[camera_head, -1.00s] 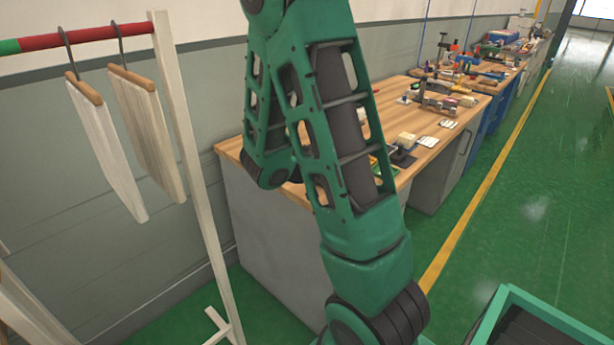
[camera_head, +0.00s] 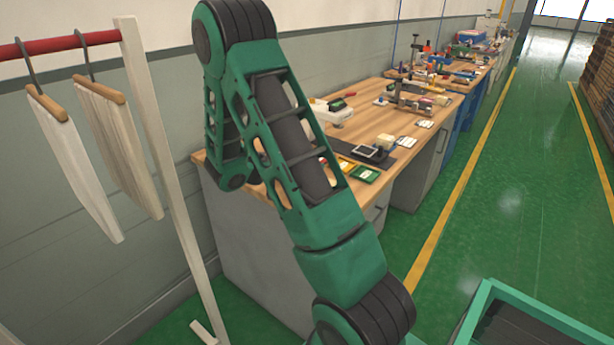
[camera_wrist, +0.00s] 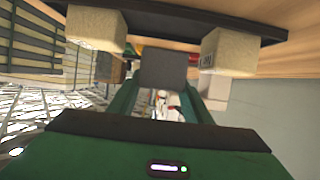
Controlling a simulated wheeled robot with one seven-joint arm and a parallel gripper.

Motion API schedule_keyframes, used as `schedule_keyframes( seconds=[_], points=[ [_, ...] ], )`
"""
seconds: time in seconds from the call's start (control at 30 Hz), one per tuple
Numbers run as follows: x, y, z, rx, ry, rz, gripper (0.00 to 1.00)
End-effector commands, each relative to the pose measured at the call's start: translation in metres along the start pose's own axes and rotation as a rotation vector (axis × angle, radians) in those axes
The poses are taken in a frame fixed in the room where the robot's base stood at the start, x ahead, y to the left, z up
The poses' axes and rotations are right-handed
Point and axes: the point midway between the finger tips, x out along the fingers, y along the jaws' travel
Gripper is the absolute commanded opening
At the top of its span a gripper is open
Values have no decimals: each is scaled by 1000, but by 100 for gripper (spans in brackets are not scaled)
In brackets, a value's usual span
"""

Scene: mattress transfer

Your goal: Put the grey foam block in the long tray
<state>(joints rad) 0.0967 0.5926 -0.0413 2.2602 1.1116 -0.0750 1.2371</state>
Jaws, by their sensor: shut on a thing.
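In the wrist view, my gripper (camera_wrist: 163,88) is shut on the grey foam block (camera_wrist: 163,68), which sits between its green fingers. A dark flat tray or board (camera_wrist: 200,16) crosses the top of that view. Two cream blocks, one at the left (camera_wrist: 95,28) and one at the right (camera_wrist: 228,52), are at this dark surface. I cannot tell whether it is the long tray. In the head view my gripper and the grey block are hidden behind my arm. A dark flat piece (camera_head: 376,153) lies on the bench there.
The wooden workbench (camera_head: 375,110) holds cards, a pale block (camera_head: 386,142), a white device (camera_head: 332,110) and several tools farther back. A rack with hanging boards (camera_head: 118,140) stands at the left. The green floor (camera_head: 500,200) right of the bench is clear.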

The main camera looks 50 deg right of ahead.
Motion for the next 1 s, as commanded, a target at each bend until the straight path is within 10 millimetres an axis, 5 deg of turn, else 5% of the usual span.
schedule_keyframes(
  seconds=[0.4,0.6,0.63,0.7,1.0],
  points=[
    [15,0,37,-2,-1,1,23],
    [16,0,37,0,0,0,23],
    [16,0,37,0,-1,0,50],
    [16,0,37,0,0,0,64],
    [15,0,37,0,0,0,64]
  ],
)
